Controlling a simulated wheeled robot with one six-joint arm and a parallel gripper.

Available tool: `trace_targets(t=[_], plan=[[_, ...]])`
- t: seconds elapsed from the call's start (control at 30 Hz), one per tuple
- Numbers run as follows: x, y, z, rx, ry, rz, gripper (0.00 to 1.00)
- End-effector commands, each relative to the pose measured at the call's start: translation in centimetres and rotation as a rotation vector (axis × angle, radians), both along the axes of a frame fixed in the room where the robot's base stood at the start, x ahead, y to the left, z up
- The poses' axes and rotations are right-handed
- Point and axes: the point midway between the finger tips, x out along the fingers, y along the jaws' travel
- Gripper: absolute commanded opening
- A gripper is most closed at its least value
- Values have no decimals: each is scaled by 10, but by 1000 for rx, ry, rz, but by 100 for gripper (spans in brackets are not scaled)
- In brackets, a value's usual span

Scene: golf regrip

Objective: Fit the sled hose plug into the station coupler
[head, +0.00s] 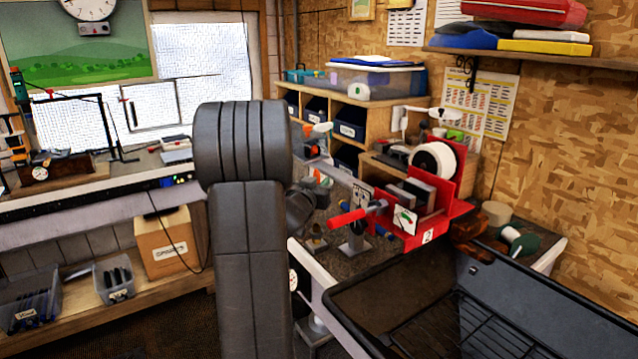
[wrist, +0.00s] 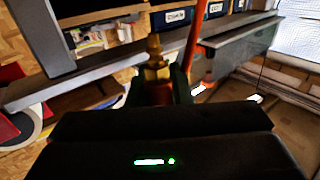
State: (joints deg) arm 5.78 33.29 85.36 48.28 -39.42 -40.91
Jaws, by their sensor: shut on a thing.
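My gripper (wrist: 158,88) shows in the wrist view, with its dark fingers shut around a brass fitting, which looks like the hose plug (wrist: 155,66). The plug's narrow tip points up in that picture. An orange hose-like strip (wrist: 197,40) runs upward just right of it. In the head view my arm hides most of the gripper, and the plug cannot be made out. A small brass-coloured fitting (head: 315,239) stands on the bench just right of my arm. I cannot tell whether it is the station coupler.
A red vise station (head: 412,238) with a red handle stands on the bench (head: 313,268). A black tray with a wire rack (head: 410,330) is at front right. Wooden cubbies (head: 378,118) stand behind.

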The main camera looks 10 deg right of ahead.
Motion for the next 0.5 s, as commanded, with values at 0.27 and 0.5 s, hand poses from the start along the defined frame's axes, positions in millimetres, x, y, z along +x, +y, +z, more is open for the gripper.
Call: trace_targets(t=[0.27, 0.5], plan=[[0, 0, 0, 0, 0, 0, 0], [0, 0, -15, 0, 1, 0, 0]])
